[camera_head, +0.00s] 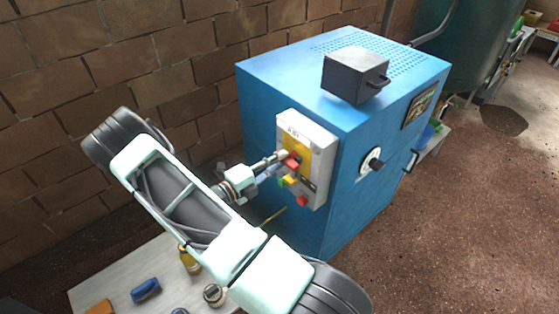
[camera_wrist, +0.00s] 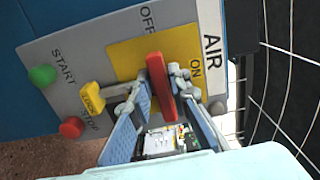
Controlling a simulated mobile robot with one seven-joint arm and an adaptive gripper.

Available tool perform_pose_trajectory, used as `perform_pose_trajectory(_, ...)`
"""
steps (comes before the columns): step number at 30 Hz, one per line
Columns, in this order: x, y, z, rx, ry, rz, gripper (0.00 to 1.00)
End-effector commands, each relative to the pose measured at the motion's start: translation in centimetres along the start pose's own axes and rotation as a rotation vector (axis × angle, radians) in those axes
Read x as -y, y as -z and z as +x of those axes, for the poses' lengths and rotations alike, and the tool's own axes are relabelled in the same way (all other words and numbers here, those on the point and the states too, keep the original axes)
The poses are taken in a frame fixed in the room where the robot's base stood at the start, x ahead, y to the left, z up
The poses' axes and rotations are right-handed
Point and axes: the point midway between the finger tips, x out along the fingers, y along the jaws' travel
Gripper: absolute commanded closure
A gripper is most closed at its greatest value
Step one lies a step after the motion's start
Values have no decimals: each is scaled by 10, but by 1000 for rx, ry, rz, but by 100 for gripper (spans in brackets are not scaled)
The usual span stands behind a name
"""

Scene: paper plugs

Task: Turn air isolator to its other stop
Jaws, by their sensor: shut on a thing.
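The air isolator's red handle (camera_wrist: 157,76) stands out from a yellow plate (camera_wrist: 122,57) marked OFF and ON, under the word AIR. It also shows in the head view (camera_head: 291,164), on the grey control panel (camera_head: 320,160). My gripper (camera_wrist: 160,88) is shut on the handle, with one finger on each flat side. In the head view my gripper (camera_head: 272,163) reaches the panel from the left. In the wrist view the handle's near end points down the picture, with ON just to its right. I cannot tell whether it rests at a stop.
A green START button (camera_wrist: 42,75), a yellow LOCK tab (camera_wrist: 92,97) and a red STOP button (camera_wrist: 72,127) sit close beside my fingers. The panel is on a blue cabinet (camera_head: 345,215) with a dark box (camera_head: 352,75) on top. A bench (camera_head: 115,285) holds small items.

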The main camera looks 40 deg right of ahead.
Motion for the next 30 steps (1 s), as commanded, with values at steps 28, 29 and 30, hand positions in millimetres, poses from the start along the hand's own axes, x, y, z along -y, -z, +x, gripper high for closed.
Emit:
perform_pose_trajectory(28,-1,-1,-91,4,-2,1,70)
perform_pose_trajectory(29,0,-1,-96,3,-2,1,70)
perform_pose_trajectory(30,0,0,-102,2,-1,1,70)
